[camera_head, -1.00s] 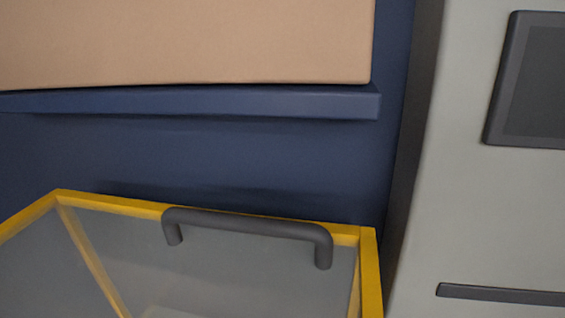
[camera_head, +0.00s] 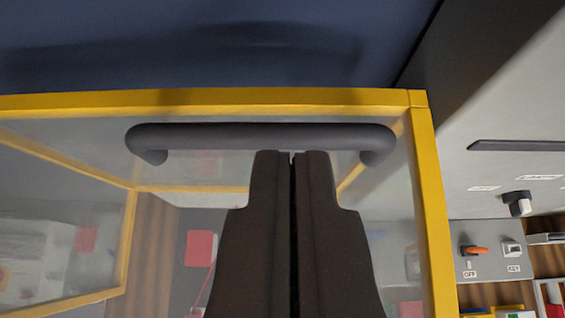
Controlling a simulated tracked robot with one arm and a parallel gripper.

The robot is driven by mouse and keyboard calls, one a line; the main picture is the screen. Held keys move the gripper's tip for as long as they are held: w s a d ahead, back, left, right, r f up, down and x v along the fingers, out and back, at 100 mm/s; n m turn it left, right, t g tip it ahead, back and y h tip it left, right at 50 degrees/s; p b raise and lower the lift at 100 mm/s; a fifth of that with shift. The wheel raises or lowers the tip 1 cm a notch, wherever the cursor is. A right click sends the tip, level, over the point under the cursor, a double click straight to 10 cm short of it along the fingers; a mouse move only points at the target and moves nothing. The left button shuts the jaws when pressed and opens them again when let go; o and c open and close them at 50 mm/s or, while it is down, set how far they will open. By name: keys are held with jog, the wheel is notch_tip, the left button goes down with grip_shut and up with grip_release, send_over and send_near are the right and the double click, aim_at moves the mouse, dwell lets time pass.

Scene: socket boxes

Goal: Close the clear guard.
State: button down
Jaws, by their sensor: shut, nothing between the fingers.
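The clear guard (camera_head: 428,200) is a see-through panel in a yellow frame and fills most of the view. Its dark grey bar handle (camera_head: 262,136) runs across the panel just below the top edge of the frame. My gripper (camera_head: 291,154) points up the picture from the bottom, its two dark fingers pressed together with nothing between them. The fingertips overlap the lower edge of the handle in the picture, right of its middle; I cannot tell whether they touch it.
A dark blue wall (camera_head: 200,45) lies beyond the top of the frame. A grey cabinet (camera_head: 500,110) stands at the right. Below it is a small panel with an orange-handled switch (camera_head: 474,250). Red and white items show blurred through the guard.

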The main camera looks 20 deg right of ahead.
aim_at(290, 129)
jog(key=p+x, duration=0.1)
jog(key=x, duration=0.6)
jog(key=shift+w+f+p, duration=0.15)
jog(key=shift+w+p, duration=0.05)
jog(key=shift+p, duration=0.1)
